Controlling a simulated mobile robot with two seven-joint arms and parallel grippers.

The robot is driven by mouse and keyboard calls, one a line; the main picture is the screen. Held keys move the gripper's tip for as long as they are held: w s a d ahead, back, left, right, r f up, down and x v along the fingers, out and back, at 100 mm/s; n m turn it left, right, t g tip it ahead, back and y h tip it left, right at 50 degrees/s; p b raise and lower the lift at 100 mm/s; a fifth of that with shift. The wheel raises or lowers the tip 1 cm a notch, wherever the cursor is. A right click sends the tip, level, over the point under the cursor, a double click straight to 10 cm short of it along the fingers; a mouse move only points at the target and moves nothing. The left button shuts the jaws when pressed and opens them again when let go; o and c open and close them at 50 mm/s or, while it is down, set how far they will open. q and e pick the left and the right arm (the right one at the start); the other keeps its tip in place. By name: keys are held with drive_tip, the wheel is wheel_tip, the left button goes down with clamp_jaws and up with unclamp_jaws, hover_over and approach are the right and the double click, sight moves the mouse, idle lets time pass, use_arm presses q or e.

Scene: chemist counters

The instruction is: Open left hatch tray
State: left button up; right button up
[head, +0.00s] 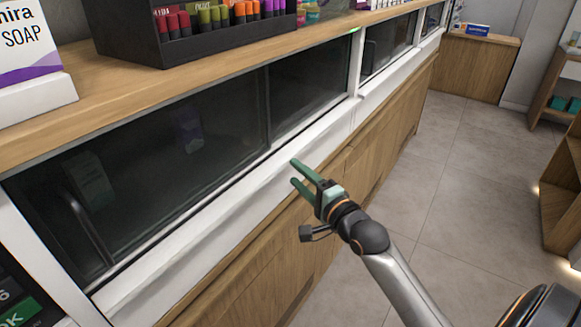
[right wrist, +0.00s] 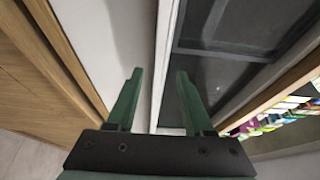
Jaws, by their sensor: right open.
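The left hatch (head: 170,150) is a wide dark glass panel in the counter front, and it looks shut. A dark vertical bar handle (head: 90,225) shows near its left end. My right gripper (head: 293,171) is open and empty in front of the white ledge (head: 215,215) below the glass, well to the right of the handle. In the right wrist view its two green fingers (right wrist: 160,74) point towards the white ledge and the dark glass (right wrist: 225,65), with nothing between them. My left gripper is not in view.
Further dark glass panels (head: 388,42) continue along the counter. A black rack (head: 200,30) of coloured items and a white soap box (head: 30,50) stand on the wooden top. Wooden panels (head: 300,240) lie below the ledge. Grey floor (head: 455,160) is clear at right, beside wooden shelves (head: 565,195).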

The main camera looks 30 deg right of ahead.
sight(286, 165)
drive_tip(key=shift+w, duration=1.8)
drive_tip(key=shift+c, duration=0.2)
clamp_jaws()
